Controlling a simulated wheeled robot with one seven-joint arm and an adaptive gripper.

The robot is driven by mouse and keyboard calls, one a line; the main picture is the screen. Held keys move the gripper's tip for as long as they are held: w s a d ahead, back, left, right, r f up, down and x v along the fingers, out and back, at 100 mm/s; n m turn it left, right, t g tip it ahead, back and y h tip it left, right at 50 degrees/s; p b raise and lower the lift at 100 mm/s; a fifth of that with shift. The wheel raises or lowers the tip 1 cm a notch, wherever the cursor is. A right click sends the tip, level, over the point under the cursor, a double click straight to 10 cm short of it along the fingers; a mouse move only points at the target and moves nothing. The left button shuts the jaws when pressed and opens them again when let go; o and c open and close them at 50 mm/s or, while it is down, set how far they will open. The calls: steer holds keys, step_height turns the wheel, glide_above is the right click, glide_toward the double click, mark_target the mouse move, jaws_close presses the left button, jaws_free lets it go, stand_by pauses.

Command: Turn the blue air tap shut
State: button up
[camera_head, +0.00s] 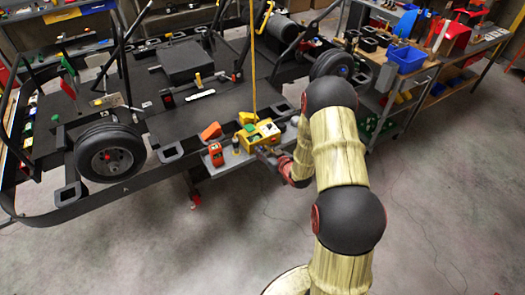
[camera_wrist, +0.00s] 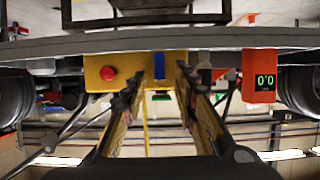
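A yellow box (camera_head: 250,142) sits on the grey shelf at the kart's near edge. In the wrist view, which looks upside down, the yellow box (camera_wrist: 128,67) shows a red round button (camera_wrist: 108,74) and the blue tap (camera_wrist: 159,66), a narrow upright blue bar. My gripper (camera_wrist: 158,74) is open, with its two long fingers on either side of the blue tap in the picture. Gaps show between tap and fingers; I cannot tell the depth between them. In the head view, my gripper (camera_head: 264,152) is at the box's near side, and the tap is hidden.
An orange device (camera_head: 216,154) with a display stands left of the box; it also shows in the wrist view (camera_wrist: 259,77). A yellow hose (camera_head: 252,60) rises from the box. The kart wheel (camera_head: 108,154) is further left. The floor in front is clear.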

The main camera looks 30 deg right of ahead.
steer(key=shift+w+f, duration=0.25)
steer(key=shift+w, duration=0.3)
steer(key=c, duration=0.4)
steer(key=c, duration=0.3)
jaws_close()
